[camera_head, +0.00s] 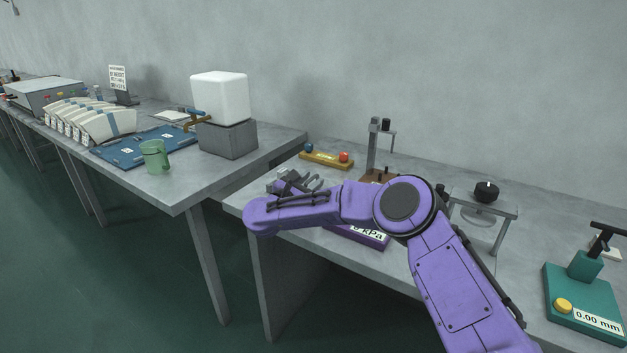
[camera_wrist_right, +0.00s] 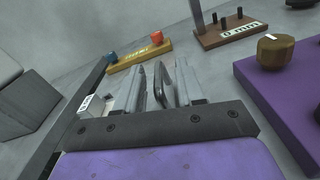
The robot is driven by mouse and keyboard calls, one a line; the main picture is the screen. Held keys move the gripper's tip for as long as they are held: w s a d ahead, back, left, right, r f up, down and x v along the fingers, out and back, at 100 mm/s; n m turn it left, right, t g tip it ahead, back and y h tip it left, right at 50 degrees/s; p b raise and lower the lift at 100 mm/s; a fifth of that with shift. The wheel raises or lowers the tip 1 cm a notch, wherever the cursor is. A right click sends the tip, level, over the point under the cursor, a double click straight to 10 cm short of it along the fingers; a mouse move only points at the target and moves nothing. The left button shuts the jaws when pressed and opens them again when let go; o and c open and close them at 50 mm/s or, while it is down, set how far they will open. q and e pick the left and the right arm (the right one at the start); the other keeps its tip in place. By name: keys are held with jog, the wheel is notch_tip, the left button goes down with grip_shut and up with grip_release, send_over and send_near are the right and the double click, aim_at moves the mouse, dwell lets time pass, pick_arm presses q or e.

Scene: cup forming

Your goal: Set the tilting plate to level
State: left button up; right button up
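My right gripper (camera_head: 300,183) is at the far left end of the right-hand table, pointing down at a small grey device (camera_head: 271,187). This may be the tilting plate; my gripper and arm hide most of it. In the right wrist view the two fingers (camera_wrist_right: 162,88) stand apart. A thin grey upright piece with a dark rim (camera_wrist_right: 159,84) shows between them, with narrow gaps at its sides. I cannot tell whether they touch it. A grey surface with a small white label (camera_wrist_right: 85,103) lies left of the fingers. The plate's tilt cannot be read. My left gripper is out of view.
A yellow base with blue and red knobs (camera_head: 327,160), a brown stand (camera_head: 374,150) and a purple kPa box (camera_head: 362,237) are near the gripper. A black-knobbed stand (camera_head: 486,191) and a teal gauge (camera_head: 585,300) are farther right. The left table holds a green cup (camera_head: 155,157).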

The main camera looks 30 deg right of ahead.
jog(key=v, duration=0.8)
jog(key=shift+s+a+b, duration=0.1)
jog(key=shift+a+b, duration=0.2)
jog(key=shift+b, duration=0.1)
jog(key=shift+f, duration=0.1)
